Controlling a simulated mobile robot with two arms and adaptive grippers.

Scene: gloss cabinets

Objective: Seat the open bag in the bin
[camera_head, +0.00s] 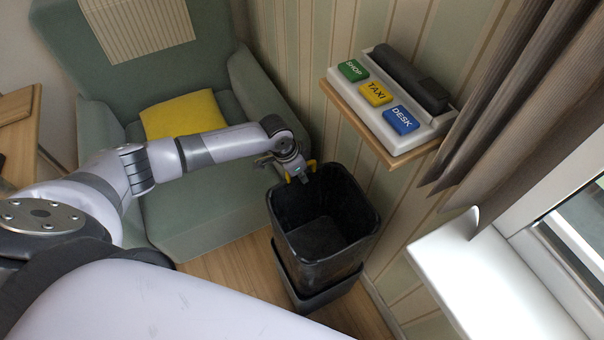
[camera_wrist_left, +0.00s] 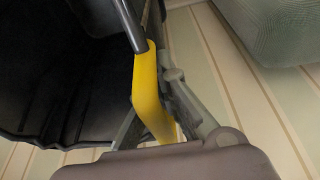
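The open black bag (camera_head: 345,243) stands mouth-up with a wide, dark, empty interior. Its lower end meets the black bin (camera_head: 318,299) beneath it on the floor; how far it sits inside is hidden. A yellow loop (camera_head: 311,166) shows at the bag's far left rim. My left gripper (camera_head: 297,176) is at that rim, with yellow on both sides of it. In the left wrist view the yellow loop (camera_wrist_left: 146,92) lies between the fingers, which look closed on it, and the bag's dark inside (camera_wrist_left: 50,70) is to the left. My right gripper is not in view.
A green armchair (camera_head: 185,215) with a yellow cushion (camera_head: 183,116) stands left of the bin. A wall shelf (camera_head: 398,158) with SHOP, TAXI and DESK buttons juts out at right. A white sill (camera_head: 490,290) and curtain (camera_head: 515,95) are further right. Some wooden floor is bare.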

